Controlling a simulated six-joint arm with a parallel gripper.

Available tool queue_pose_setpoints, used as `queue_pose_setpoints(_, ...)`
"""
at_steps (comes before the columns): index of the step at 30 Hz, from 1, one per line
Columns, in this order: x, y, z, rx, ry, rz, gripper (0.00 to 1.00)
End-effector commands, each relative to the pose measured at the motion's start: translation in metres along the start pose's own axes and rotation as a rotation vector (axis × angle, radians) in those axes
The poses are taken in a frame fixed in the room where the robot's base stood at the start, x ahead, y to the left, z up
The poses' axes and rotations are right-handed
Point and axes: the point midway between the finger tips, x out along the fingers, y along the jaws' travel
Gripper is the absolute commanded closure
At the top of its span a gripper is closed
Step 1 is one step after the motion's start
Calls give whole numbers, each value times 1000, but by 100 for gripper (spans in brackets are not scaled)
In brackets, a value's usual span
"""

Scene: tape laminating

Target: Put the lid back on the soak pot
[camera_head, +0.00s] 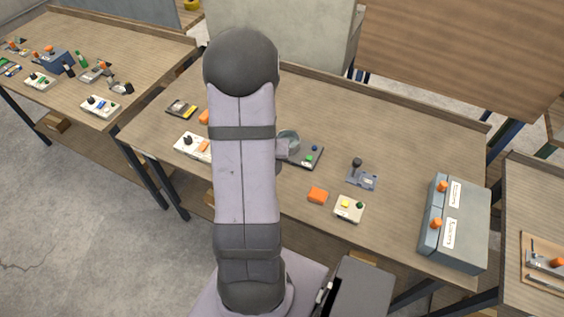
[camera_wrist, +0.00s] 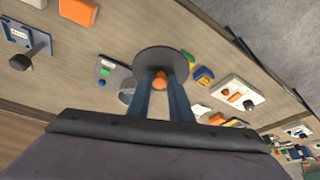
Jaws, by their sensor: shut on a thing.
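My gripper (camera_wrist: 160,88) shows in the wrist view with its two blue fingers shut on the orange knob (camera_wrist: 159,79) of a round dark grey lid (camera_wrist: 160,61). The lid is held in front of the fingers, over the table. The soak pot appears to be the grey round vessel (camera_wrist: 126,95) in the wrist view, partly hidden behind the lid and a finger. In the head view the pot (camera_head: 289,140) stands beside my arm, at a dark plate (camera_head: 305,158) with a green button. My arm hides the gripper and lid in the head view.
An orange block (camera_head: 318,195), a white box with yellow and green buttons (camera_head: 349,209) and a small stand with a dark knob (camera_head: 361,177) are right of the pot. A grey case (camera_head: 465,225) stands at the right end. The back right of the table is clear.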

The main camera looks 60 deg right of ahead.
Motion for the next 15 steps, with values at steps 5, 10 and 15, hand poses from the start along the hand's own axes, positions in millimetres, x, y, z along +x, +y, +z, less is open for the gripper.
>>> queue_pose_setpoints(5,-9,-74,6,-166,2,-83,100)
queue_pose_setpoints(10,-25,-146,25,-339,-3,-164,100)
queue_pose_setpoints(15,-46,-212,57,-513,-9,-240,100)
